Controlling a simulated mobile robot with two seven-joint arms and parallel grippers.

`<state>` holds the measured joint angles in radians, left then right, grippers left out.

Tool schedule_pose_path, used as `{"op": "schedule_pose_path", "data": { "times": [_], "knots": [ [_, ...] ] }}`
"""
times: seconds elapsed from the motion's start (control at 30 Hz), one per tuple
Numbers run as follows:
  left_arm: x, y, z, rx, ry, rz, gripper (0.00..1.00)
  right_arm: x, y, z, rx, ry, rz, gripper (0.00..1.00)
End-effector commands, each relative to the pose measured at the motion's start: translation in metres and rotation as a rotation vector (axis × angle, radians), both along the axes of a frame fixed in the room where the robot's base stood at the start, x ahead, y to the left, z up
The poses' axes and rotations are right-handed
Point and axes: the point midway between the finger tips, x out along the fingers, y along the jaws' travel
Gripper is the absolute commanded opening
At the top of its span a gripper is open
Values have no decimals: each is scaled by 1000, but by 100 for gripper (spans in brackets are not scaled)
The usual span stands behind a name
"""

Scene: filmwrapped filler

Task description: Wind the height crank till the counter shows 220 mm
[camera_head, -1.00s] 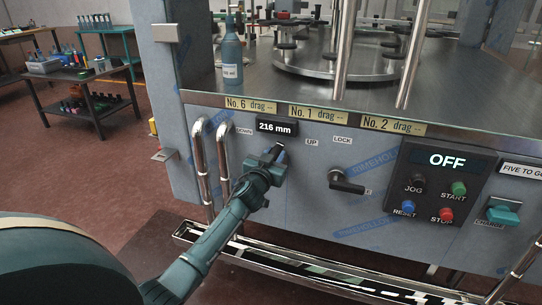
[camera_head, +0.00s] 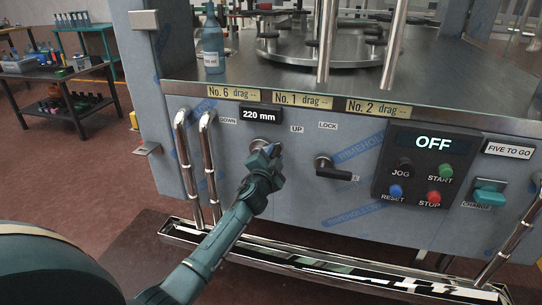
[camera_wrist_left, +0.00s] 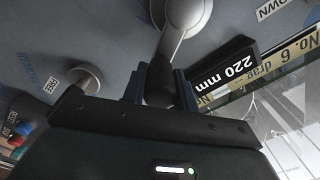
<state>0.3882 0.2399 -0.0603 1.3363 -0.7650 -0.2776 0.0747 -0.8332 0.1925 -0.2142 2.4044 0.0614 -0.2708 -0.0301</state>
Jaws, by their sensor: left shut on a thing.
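The counter (camera_head: 261,116) on the machine's front panel reads 220 mm, and it also reads 220 mm in the left wrist view (camera_wrist_left: 224,72). The height crank (camera_head: 262,144) sits just below it, between the DOWN and UP labels, mostly hidden behind my gripper in the head view. In the left wrist view its pale metal arm (camera_wrist_left: 172,45) ends in a dark knob (camera_wrist_left: 160,82). My left gripper (camera_head: 271,153) is shut on that knob, with a finger on each side of it. My right gripper is not in view.
A black lock lever (camera_head: 334,169) sits right of the crank. A control box (camera_head: 425,172) shows OFF above several buttons. Bent metal rails (camera_head: 209,165) stand left of the crank. A blue bottle (camera_head: 212,45) stands on the machine top.

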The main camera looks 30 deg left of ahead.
Motion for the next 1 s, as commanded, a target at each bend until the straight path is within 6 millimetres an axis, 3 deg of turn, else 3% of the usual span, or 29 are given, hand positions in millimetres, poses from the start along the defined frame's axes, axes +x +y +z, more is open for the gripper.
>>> {"op": "schedule_pose_path", "data": {
  "times": [0.7,0.73,1.0],
  "knots": [
    [0,-2,-6,70,20,0,0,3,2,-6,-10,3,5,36],
    [0,-2,-6,70,20,0,31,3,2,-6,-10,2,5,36],
    [0,-2,-5,69,18,0,51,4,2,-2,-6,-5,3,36]
  ]
}}
